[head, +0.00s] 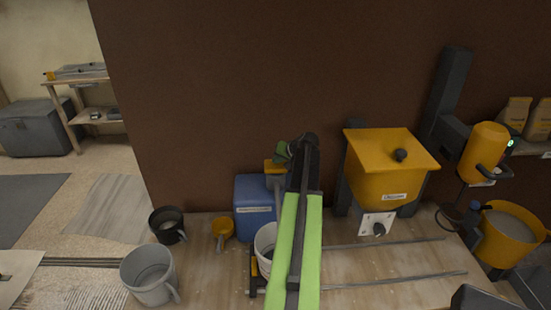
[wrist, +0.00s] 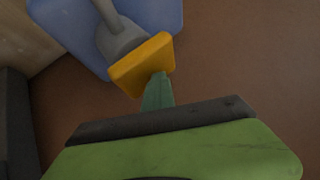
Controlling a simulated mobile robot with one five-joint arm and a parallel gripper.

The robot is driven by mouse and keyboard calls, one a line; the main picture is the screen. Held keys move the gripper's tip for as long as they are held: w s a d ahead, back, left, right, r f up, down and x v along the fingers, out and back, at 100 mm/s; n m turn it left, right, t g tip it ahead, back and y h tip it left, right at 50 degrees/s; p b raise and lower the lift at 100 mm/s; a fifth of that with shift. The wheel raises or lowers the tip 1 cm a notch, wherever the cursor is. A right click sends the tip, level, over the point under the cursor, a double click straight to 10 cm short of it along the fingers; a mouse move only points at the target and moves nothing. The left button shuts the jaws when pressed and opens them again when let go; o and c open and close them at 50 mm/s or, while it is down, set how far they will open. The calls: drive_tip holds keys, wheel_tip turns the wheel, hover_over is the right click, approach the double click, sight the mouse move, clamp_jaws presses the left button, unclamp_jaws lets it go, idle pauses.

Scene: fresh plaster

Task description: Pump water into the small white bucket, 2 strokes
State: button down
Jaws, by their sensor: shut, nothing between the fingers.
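The blue water container (head: 252,222) stands against the brown wall, and it also shows in the wrist view (wrist: 165,14). Its pump has a yellow head (head: 272,167) on a grey stem; in the wrist view the yellow head (wrist: 140,66) shows clearly with a grey part behind it. The small white bucket (head: 262,242) stands just in front of the container, partly hidden by my green arm. My gripper (wrist: 157,92) is shut and empty, its green fingertips at the edge of the yellow head. I cannot tell whether they touch it.
A yellow hopper (head: 385,180) stands right of my arm. A black cup (head: 167,226), a yellow scoop (head: 222,231) and a grey mug (head: 149,274) are at left. Two thin rails (head: 395,280) cross the worktop. A yellow bucket (head: 508,235) is at far right.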

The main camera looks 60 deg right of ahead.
drive_tip(key=shift+r+p, duration=2.7)
drive_tip(key=shift+p, duration=0.05)
wheel_tip(320, 180, up, 5)
drive_tip(key=p, duration=0.5)
idle(1.1)
wheel_tip(320, 180, up, 4)
drive_tip(key=p, duration=0.3)
drive_tip(key=shift+f+p, duration=0.1)
drive_tip(key=shift+p, duration=0.3)
drive_tip(key=shift+f, duration=0.1)
drive_tip(key=b, duration=0.9)
hover_over(277, 165)
wheel_tip(277, 165, down, 9)
drive_tip(key=shift+r, duration=0.15)
